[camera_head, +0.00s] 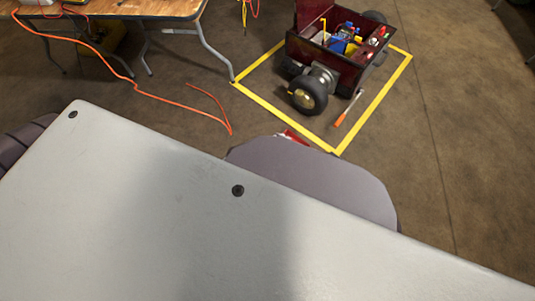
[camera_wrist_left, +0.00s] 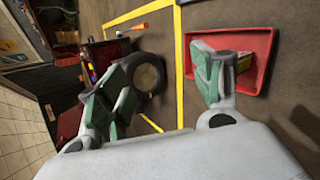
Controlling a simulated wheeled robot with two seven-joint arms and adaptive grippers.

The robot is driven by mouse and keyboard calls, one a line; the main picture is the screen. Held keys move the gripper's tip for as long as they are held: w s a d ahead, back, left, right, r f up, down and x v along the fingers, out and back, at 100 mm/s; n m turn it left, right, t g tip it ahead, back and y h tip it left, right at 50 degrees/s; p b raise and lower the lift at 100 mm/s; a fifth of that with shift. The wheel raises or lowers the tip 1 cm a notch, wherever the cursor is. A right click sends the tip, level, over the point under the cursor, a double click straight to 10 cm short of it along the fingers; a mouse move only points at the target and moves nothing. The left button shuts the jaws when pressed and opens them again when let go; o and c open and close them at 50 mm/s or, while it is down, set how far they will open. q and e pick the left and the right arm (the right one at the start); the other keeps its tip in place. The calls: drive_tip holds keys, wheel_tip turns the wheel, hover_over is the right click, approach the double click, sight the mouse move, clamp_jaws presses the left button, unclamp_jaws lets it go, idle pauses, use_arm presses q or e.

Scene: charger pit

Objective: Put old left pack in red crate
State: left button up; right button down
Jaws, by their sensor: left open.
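I cannot make out the old left pack for certain. My right gripper is not in view.
A dark red wheeled cart (camera_head: 325,55) with coloured parts inside stands within a yellow tape outline (camera_head: 375,100). An orange-handled tool (camera_head: 347,110) lies by its wheel. An orange cable (camera_head: 165,98) runs across the floor from a folding table (camera_head: 140,8).

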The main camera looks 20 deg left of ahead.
use_arm(q)
drive_tip(key=s+r+m+g, duration=0.1)
drive_tip(key=s+r+m, duration=0.2)
drive_tip(key=s+m, duration=0.3)
drive_tip(key=s+r+m+g+y, duration=0.1)
drive_tip(key=s+m, duration=0.5)
drive_tip(key=m, duration=0.6)
wheel_tip(320, 180, up, 2)
drive_tip(key=shift+s+r+g, duration=0.15)
drive_tip(key=shift+s+g, duration=0.05)
drive_tip(key=shift+g, duration=0.4)
drive_tip(key=shift+s, duration=0.1)
